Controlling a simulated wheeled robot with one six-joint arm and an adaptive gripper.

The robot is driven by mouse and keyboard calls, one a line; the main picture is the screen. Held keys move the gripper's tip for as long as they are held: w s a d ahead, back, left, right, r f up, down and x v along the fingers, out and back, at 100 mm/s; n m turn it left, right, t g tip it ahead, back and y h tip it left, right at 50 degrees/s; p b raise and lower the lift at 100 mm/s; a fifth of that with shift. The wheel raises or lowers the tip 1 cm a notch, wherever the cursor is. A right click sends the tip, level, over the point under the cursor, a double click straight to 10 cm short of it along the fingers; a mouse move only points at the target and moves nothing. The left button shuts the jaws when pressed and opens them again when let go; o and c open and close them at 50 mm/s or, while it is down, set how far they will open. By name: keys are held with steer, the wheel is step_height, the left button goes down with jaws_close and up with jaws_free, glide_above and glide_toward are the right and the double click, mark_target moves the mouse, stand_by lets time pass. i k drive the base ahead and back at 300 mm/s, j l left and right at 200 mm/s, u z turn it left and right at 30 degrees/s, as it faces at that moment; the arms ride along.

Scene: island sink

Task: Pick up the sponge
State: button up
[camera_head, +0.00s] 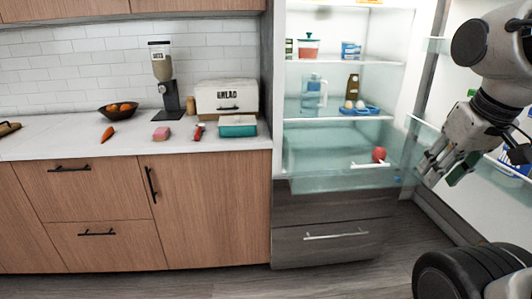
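The fridge drawer (335,160) juts out, holding a red item (379,154). Floor (200,286) before the cabinets is clear.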

mark_target(162, 133)
steer(key=i+j+u, duration=0.3)
steer(key=i+j, duration=0.7)
steer(key=j, duration=0.3)
steer(key=i+j+u, duration=0.3)
steer(key=i+j, duration=0.75)
